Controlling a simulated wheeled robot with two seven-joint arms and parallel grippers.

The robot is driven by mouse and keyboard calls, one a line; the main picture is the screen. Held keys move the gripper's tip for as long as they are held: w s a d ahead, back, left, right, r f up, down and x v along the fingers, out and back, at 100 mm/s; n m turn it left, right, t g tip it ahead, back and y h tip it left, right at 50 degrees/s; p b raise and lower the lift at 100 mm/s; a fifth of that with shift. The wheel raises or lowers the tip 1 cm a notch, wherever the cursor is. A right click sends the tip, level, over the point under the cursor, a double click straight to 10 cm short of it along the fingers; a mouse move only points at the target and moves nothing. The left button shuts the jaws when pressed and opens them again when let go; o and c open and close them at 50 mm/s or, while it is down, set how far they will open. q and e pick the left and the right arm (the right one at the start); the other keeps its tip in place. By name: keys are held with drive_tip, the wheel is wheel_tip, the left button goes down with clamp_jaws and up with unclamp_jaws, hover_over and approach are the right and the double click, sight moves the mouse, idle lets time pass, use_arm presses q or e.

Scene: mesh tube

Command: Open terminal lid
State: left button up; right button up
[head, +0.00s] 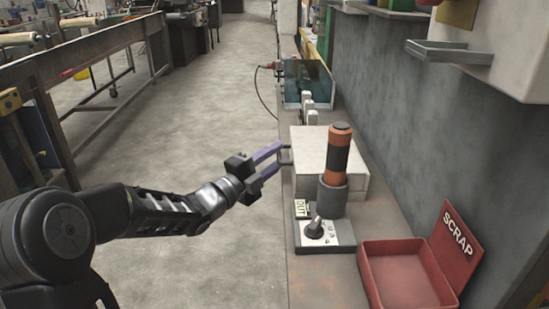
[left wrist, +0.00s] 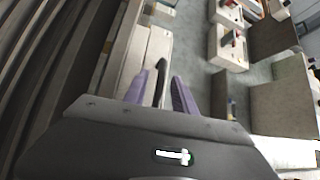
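The terminal is a white box (head: 312,140) on the narrow bench, and its flat top lid looks closed. A small dark handle (head: 287,155) sticks out from its left side. My left gripper (head: 280,155) is open at this handle, with purple fingers level with the box's left side. In the left wrist view the dark handle (left wrist: 161,72) shows between the two spread fingers, and the pale box (left wrist: 153,52) lies beyond. I cannot tell whether either finger touches the handle. My right gripper is not in view.
A black and orange cylinder (head: 339,152) stands upright in a grey holder (head: 332,195) in front of the box. A knob panel (head: 325,240) marked OUT and a red SCRAP bin (head: 400,247) are nearer. A grey wall (head: 410,110) bounds the right.

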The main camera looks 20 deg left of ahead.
use_arm(q)
clamp_jaws()
idle(0.3)
idle(1.1)
